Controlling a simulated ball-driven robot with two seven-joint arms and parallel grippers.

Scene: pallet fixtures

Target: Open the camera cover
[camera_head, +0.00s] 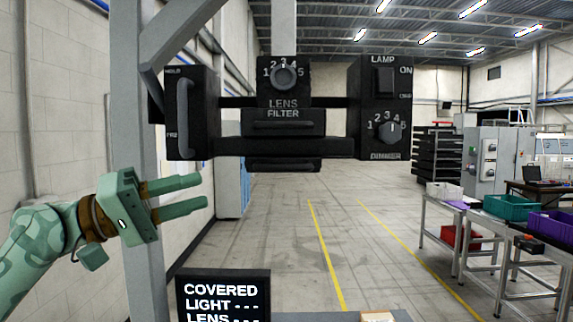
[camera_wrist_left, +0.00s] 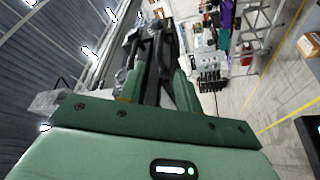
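The black camera rig (camera_head: 285,146) hangs on a grey frame ahead of me. Its middle block carries a numbered dial (camera_head: 284,76), the words LENS FILTER, and a dark cover with a bar-like handle (camera_head: 283,127). The left block has an upright handle (camera_head: 183,117) with small lettering above and below. The right block has a LAMP switch (camera_head: 385,80) and a DIMMER dial (camera_head: 390,127). My left gripper (camera_head: 204,191) is open and empty, below the left block, fingers pointing right. It also shows in the left wrist view (camera_wrist_left: 158,82). My right gripper is not in view.
A black display (camera_head: 223,296) reads COVERED, LIGHT and LENS with dashes. A grey post (camera_head: 143,215) stands behind my left gripper. Tables with bins (camera_head: 510,208) are at the right. The floor beyond the rig is clear.

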